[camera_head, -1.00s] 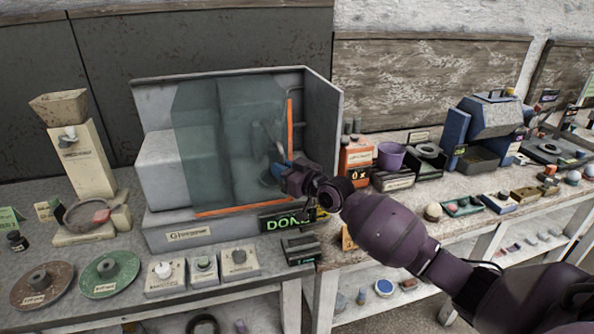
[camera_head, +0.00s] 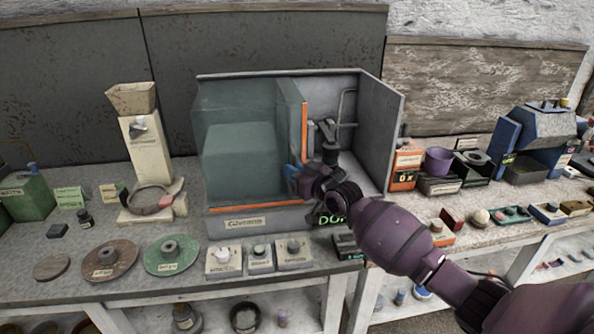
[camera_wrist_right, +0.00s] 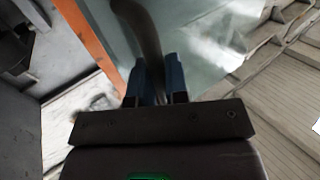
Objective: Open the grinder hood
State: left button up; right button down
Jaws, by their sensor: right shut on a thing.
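The grinder hood (camera_head: 240,140) is a greenish clear screen with an orange right edge, on the front of a grey cabinet (camera_head: 385,130) labelled on its base. It covers the left part of the cabinet. The right part is uncovered and shows a dark mechanism (camera_head: 328,140) inside. My right gripper (camera_head: 293,172) is at the hood's right edge. In the right wrist view its blue fingers (camera_wrist_right: 157,85) are shut on a dark curved handle (camera_wrist_right: 148,35) beside the clear panel and orange strip. The fingers partly hide the handle. My left gripper is not in view.
In front of the cabinet are several small knob boxes (camera_head: 223,260) and a green disc (camera_head: 171,255). A beige hopper machine (camera_head: 145,155) stands left. An orange box (camera_head: 405,165) and purple cup (camera_head: 438,160) stand right, near my right arm.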

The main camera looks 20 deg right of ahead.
jog(key=shift+a, duration=0.2)
jog(key=c, duration=1.1)
grip_release()
jog(key=shift+c, duration=0.2)
jog(key=v, duration=1)
jog(key=shift+s+d, duration=0.2)
jog(key=shift+s, duration=0.1)
